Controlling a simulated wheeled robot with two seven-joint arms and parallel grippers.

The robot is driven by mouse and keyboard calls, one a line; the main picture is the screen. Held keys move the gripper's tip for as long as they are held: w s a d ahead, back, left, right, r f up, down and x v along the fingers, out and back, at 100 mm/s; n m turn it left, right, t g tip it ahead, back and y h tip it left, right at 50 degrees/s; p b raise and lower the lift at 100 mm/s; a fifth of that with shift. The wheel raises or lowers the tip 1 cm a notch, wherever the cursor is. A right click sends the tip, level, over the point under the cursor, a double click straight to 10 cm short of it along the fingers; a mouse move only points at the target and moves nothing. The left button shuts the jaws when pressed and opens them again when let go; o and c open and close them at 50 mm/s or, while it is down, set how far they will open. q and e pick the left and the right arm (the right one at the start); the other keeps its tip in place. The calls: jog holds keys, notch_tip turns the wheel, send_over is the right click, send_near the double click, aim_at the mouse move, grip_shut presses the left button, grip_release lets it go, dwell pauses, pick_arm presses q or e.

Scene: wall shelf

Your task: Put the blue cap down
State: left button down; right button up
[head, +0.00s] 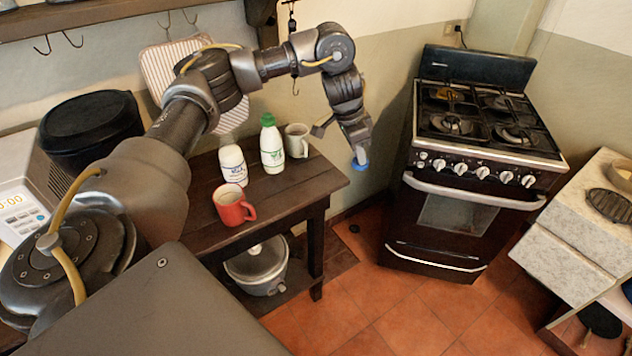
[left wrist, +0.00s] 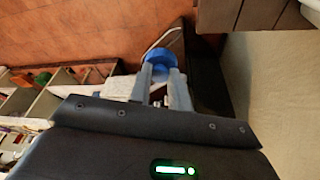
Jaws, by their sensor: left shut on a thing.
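The blue cap (head: 360,164) is at the tip of my left gripper (head: 357,152), in the gap between the wooden table (head: 275,200) and the stove. In the left wrist view the blue cap (left wrist: 158,55) sits between the fingertips of my left gripper (left wrist: 160,72), which is shut on it. My right gripper is in neither view.
The table holds a red mug (head: 233,205), a white bottle (head: 233,167), a green-capped bottle (head: 271,146) and a pale mug (head: 297,140). A black stove (head: 470,150) stands to the right. The table's front right corner looks clear.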

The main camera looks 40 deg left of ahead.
pick_arm(q)
send_over(317, 178)
jog(key=d, duration=0.4)
notch_tip(317, 178, down, 4)
jog(key=a+f, duration=0.1)
jog(key=f, duration=0.1)
jog(key=a+f+p, duration=0.1)
jog(key=a+f, duration=0.1)
jog(key=shift+s+a, duration=0.2)
jog(key=shift+s, duration=0.2)
jog(key=shift+a+f, duration=0.45)
jog(key=shift+f, duration=0.2)
jog(key=f, duration=0.3)
jog(key=shift+a+f, duration=0.15)
jog(key=shift+a, duration=0.15)
jog(key=shift+f, duration=0.25)
jog(key=shift+f, duration=0.1)
jog(key=c, duration=1.3)
grip_release()
